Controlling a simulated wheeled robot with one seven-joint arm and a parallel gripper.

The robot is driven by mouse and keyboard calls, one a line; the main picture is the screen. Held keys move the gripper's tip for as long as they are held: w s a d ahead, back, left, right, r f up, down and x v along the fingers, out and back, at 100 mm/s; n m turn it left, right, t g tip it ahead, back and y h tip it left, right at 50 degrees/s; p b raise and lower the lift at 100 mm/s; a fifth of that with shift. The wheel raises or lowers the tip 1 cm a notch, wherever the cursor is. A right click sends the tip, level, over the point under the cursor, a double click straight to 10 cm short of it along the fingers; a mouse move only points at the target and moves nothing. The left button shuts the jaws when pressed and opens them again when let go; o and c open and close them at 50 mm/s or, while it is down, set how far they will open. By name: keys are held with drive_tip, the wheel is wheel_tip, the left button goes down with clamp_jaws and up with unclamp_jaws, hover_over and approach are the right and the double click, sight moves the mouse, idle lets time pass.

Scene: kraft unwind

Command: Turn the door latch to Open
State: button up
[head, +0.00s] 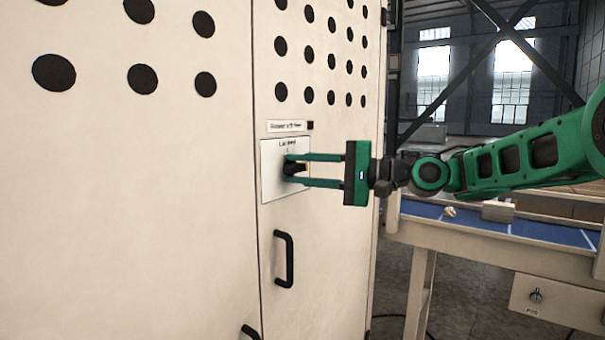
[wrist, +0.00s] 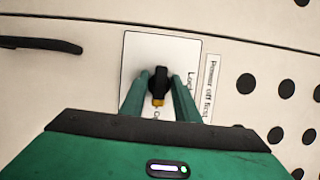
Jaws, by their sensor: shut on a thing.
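The door latch is a small black knob (head: 297,170) with a yellow tip, on a white plate (head: 270,185) on the pale cabinet door. My gripper (head: 287,168) reaches in from the right, its two green fingers above and below the knob. In the wrist view the knob (wrist: 158,80) sits between the fingers, and my gripper (wrist: 160,84) is shut on it. There the yellow tip points down, toward lettering partly hidden by a finger. "Lock" lettering is on the plate's right side. In the head view the tip points right.
A black door handle (head: 284,258) is below the plate. A "Power off first" label (wrist: 210,88) is beside the plate in the wrist view. A blue-topped table (head: 480,223) stands at right. The door has rows of black holes.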

drive_tip(key=o, duration=1.6)
drive_tip(key=shift+s+d, duration=0.9)
drive_tip(key=shift+d, duration=0.3)
drive_tip(key=shift+s+d, duration=0.9)
drive_tip(key=shift+d, duration=0.3)
